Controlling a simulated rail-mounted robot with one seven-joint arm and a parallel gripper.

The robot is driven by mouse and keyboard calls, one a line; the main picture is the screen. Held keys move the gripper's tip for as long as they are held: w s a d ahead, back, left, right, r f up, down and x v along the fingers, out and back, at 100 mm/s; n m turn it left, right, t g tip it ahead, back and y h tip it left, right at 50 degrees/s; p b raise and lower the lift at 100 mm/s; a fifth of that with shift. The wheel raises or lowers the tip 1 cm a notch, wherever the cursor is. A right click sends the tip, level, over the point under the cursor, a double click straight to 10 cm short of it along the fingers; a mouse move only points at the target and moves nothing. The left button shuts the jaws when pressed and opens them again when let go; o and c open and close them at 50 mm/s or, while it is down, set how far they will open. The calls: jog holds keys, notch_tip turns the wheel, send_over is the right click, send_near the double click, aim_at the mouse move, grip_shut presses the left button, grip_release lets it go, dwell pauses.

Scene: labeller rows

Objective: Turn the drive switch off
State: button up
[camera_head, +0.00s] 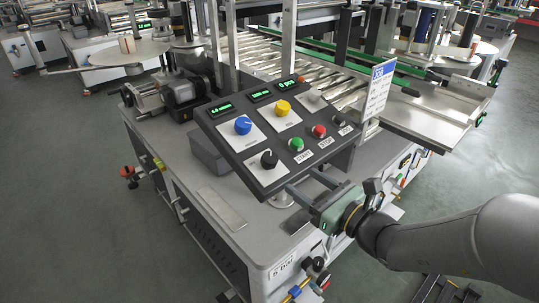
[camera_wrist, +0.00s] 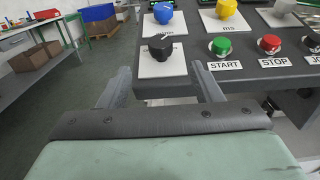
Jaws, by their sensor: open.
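The control panel (camera_head: 240,150) is a tilted dark box on the machine. A black rotary knob (camera_head: 269,159) on a pale plate sits at its lower left corner; I take it for the drive switch, but its label is too small to read. In the wrist view the black knob (camera_wrist: 160,47) is straight ahead, between the lines of my two fingers. My gripper (camera_head: 301,181) is open and empty at the panel's front edge, short of the knob and apart from it. The fingertips (camera_wrist: 160,70) stand to either side below the knob.
Green START (camera_head: 296,144) and red STOP (camera_head: 319,131) buttons and a black button (camera_head: 342,120) sit right of the knob. Blue (camera_head: 243,125) and yellow (camera_head: 283,107) knobs are above. A white sign (camera_head: 378,92) stands at the panel's right.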

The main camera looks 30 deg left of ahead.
aim_at(264, 154)
jog(key=x, duration=1.4)
jog(key=shift+a, duration=0.1)
jog(key=c, duration=1)
